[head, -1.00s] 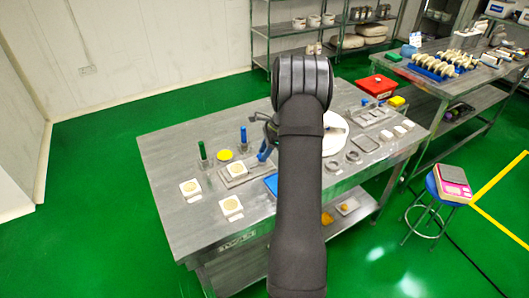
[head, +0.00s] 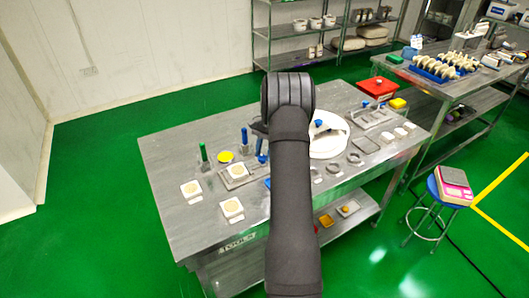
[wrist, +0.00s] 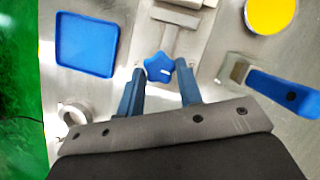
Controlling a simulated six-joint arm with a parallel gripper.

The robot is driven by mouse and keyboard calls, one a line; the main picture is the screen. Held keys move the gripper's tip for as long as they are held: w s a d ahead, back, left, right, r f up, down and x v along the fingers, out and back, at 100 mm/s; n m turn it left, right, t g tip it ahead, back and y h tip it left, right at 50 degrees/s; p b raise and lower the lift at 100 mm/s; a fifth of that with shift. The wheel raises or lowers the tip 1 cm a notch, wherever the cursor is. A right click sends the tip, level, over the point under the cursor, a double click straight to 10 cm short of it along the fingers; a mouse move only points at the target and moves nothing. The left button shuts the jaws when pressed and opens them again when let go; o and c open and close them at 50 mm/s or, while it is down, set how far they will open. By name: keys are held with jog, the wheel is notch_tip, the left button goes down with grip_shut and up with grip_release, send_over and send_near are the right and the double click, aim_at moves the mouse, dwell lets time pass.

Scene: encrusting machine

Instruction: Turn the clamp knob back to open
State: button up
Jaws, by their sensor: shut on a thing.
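In the head view, my dark arm hides the knob and most of the gripper; the fixture's plate (head: 229,184) shows to the left of the arm.
A blue tray (wrist: 88,45) lies left of the knob. A blue-handled tool (wrist: 284,93) and a yellow disc (wrist: 270,12) lie to the right. A green-handled tool (head: 204,153) stands farther left on the table. A white round machine part (head: 330,145) is right of my arm.

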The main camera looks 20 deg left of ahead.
jog(key=shift+n, duration=0.6)
jog(key=shift+h, duration=0.3)
jog(key=o, duration=1)
jog(key=v, duration=1.7)
jog(key=shift+w+r, duration=0.15)
jog(key=shift+w, duration=0.1)
